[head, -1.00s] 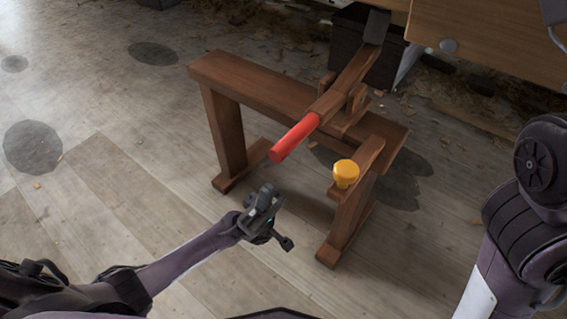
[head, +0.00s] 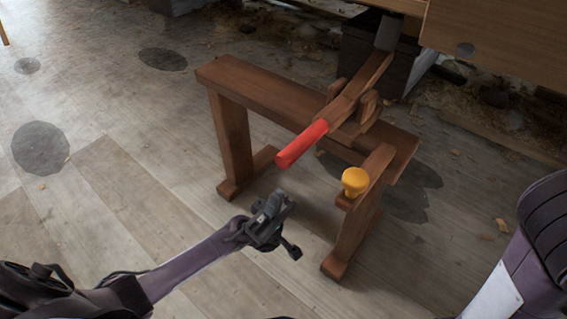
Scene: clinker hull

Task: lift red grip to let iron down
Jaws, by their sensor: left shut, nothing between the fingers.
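The red grip (head: 302,144) is the near end of a wooden lever (head: 361,87) pivoted on a brown wooden bench (head: 262,94). The grip slopes down toward me. The dark grey iron (head: 389,33) is at the lever's far, raised end, close to the wooden planking. My left gripper (head: 275,201) is shut and empty, in front of and below the grip's near end in the picture, apart from it. My right gripper is out of view.
A yellow knob (head: 355,181) stands on the bench's near arm, right of the grip. Wooden planking (head: 497,45) overhangs the back right, with a dark box (head: 362,58) under it. The floor left of the bench is clear. My right arm shows at the right edge.

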